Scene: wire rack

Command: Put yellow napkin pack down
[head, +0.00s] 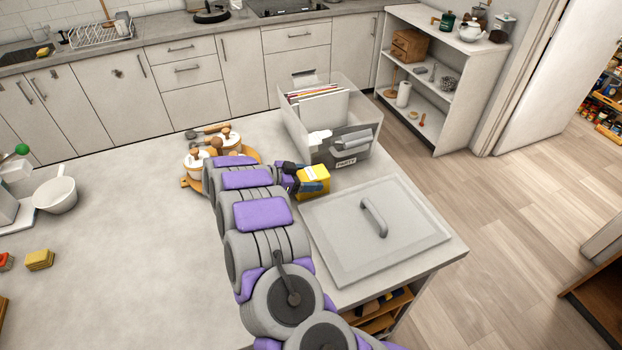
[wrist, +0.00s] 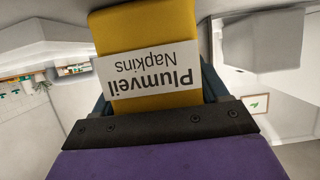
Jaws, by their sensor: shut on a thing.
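The yellow napkin pack (head: 313,180) is at the end of my arm in the head view, by the front of the clear bin. In the wrist view the pack (wrist: 150,92) fills the middle, its white label reading "Plumveil Napkins" upside down. My gripper (head: 298,181) is shut on the pack from its left side. Its dark jaw base (wrist: 160,122) shows below the pack in the wrist view. The pack looks at or just above the counter; I cannot tell whether it touches.
A clear bin (head: 345,150) labelled "PARTY", with upright files, stands just behind the pack. Its flat grey lid (head: 345,240) lies in front, to the right. A wooden tray with white lidded jars (head: 197,162) is left of my gripper. The counter's left part (head: 130,220) is largely clear.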

